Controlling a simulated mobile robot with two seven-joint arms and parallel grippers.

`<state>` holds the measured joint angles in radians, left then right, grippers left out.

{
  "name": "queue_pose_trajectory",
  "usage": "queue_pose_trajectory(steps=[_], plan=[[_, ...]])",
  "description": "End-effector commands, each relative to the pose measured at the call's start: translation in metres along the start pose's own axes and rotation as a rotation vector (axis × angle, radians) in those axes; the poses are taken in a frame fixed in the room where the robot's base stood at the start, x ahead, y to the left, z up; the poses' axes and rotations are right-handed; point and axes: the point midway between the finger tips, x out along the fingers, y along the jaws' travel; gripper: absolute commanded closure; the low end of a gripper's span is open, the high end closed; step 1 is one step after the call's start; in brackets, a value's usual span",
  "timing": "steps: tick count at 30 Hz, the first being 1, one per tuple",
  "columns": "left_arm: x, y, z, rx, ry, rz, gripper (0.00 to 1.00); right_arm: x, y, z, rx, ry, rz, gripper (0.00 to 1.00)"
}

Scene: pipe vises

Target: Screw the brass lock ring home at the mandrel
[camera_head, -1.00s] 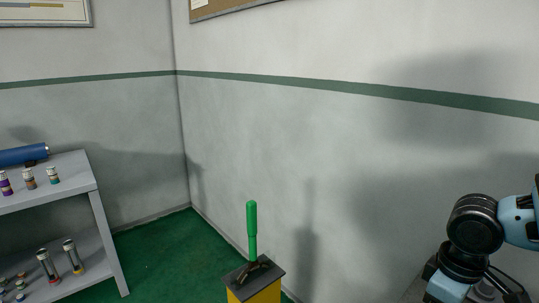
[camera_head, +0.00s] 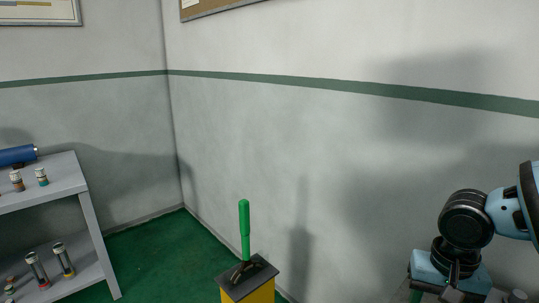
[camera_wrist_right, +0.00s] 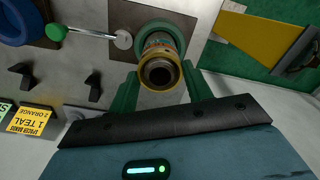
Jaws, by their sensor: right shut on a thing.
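In the right wrist view, a brass-coloured lock ring (camera_wrist_right: 143,76) is at the near end of a short tubular piece with a dark bore facing me. My right gripper (camera_wrist_right: 160,80) has its green fingers on either side of the ring and is shut on it. The part behind the ring, with coloured bands, is mostly hidden, so I cannot tell how far the ring sits on the mandrel. My left gripper is in neither view.
In the head view, a green handle (camera_head: 244,228) rises from a yellow post (camera_head: 250,292). A grey shelf (camera_head: 62,183) with small banded tubes stands left.

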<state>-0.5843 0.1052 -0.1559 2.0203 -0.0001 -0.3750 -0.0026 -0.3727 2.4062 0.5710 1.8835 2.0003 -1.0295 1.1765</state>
Motion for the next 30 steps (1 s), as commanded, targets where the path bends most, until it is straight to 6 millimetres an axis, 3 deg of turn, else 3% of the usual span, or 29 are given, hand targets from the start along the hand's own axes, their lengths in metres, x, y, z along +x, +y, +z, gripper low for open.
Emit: queue_pose_trajectory(steps=[6,18,30], plan=[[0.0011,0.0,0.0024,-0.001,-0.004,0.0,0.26,0.0006,0.0,0.0001,0.172,0.0,0.001,0.78],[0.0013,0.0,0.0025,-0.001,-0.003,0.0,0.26,0.0005,0.0,0.0001,0.223,0.0,0.001,0.78],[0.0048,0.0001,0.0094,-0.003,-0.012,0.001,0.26,0.0015,0.0002,0.0,0.699,0.001,0.002,0.78]])
